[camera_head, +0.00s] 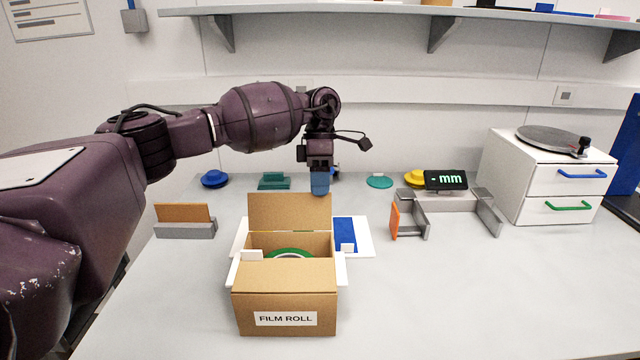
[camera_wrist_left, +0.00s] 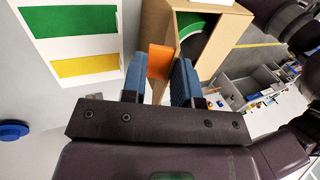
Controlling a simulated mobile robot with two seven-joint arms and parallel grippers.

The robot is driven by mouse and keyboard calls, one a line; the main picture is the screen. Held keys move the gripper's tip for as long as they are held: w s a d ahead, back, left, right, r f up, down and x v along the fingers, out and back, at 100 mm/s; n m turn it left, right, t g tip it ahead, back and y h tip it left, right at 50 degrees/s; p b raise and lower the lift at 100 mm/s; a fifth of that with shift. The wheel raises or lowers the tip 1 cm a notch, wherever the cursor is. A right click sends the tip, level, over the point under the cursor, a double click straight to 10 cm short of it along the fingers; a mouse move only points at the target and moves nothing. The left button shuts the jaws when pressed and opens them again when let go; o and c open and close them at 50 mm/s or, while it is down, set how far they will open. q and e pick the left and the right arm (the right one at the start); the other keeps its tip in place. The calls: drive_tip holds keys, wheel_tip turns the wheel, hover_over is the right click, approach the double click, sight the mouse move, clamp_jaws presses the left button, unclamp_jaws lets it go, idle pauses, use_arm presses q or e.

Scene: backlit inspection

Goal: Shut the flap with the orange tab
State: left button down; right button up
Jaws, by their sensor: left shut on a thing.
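The cardboard box (camera_head: 285,312) labelled FILM ROLL stands on the table, its top partly open. Its back flap (camera_head: 289,211) stands upright; a green-rimmed roll (camera_head: 290,252) shows inside. In the left wrist view the orange tab (camera_wrist_left: 161,61) sits between the blue fingertips of my left gripper (camera_wrist_left: 160,82), which is shut on it. In the head view my left gripper (camera_head: 320,183) is at the flap's upper right edge and hides the tab. The roll also shows in the wrist view (camera_wrist_left: 205,32). My right gripper is not in view.
A grey holder with an orange plate (camera_head: 395,220) and a black display (camera_head: 445,180) stand right of the box. A white drawer unit (camera_head: 535,195) is at far right. A grey stand with a brown board (camera_head: 183,213) is at left. The right front table is clear.

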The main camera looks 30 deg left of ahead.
use_arm(q)
drive_tip(key=shift+s+r, duration=0.1)
idle(0.5)
drive_tip(key=shift+s+d+r+t+p, duration=0.1)
drive_tip(key=shift+r+t+p, duration=0.15)
drive_tip(key=shift+p, duration=0.2)
drive_tip(key=shift+s+d+r+t+y+p, duration=0.4)
drive_tip(key=shift+s+t+y+p, duration=0.15)
drive_tip(key=shift+t+p, duration=0.35)
drive_tip(key=shift+s+d+r+t+y+p, duration=0.1)
drive_tip(key=shift+s+d+t+y+p, duration=0.1)
drive_tip(key=shift+s+t+y+p, duration=0.25)
drive_tip(key=shift+s+d+r+t+y+p, duration=0.1)
drive_tip(key=shift+s+d+t+p, duration=0.15)
drive_tip(key=shift+p, duration=0.4)
drive_tip(key=shift+s+d+f+t, duration=0.1)
drive_tip(key=shift+s+f+t, duration=0.05)
drive_tip(key=shift+s+t, duration=0.2)
drive_tip(key=shift+s+d+f+t+y+p, duration=0.15)
drive_tip(key=shift+s+d+t+y+p, duration=0.15)
drive_tip(key=shift+s+d+t+y, duration=0.35)
drive_tip(key=shift+a+t, duration=0.15)
drive_tip(key=shift+t, duration=0.1)
